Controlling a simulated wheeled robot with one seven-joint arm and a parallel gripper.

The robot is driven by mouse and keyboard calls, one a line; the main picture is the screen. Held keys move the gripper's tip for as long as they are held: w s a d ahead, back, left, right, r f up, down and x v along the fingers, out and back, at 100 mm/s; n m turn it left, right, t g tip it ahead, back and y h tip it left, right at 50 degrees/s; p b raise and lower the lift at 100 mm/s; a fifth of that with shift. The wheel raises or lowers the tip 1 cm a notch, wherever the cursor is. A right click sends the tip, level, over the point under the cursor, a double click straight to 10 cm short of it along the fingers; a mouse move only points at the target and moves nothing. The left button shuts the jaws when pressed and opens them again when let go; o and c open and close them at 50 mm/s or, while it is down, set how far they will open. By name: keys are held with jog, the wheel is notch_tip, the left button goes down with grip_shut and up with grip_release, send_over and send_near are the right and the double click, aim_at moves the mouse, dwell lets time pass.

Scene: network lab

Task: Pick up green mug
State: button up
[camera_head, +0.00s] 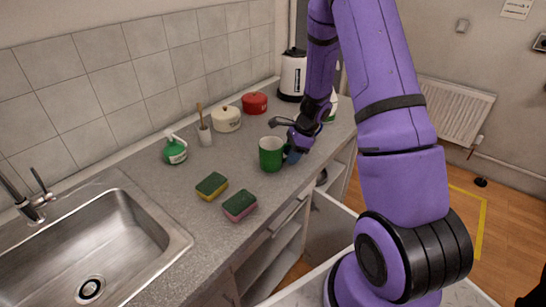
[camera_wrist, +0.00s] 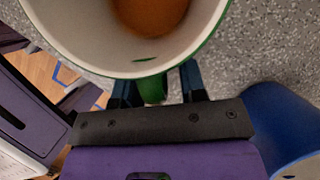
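The green mug (camera_head: 270,153) stands upright on the grey counter, near its front edge. In the wrist view its white inside and green rim (camera_wrist: 213,45) fill the top, with an orange-brown surface inside. Its green handle (camera_wrist: 152,88) points toward my gripper (camera_wrist: 158,88). The two dark fingers are apart, one on each side of the handle, with a visible gap on the right. In the head view my gripper (camera_head: 293,152) is just right of the mug and partly hidden by it.
A blue rounded object (camera_wrist: 275,125) is close beside my gripper. Two sponges (camera_head: 212,186) (camera_head: 240,205) lie left of the mug. The sink (camera_head: 95,245) is left.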

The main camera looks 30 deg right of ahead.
grip_shut()
jog(key=shift+r, duration=0.15)
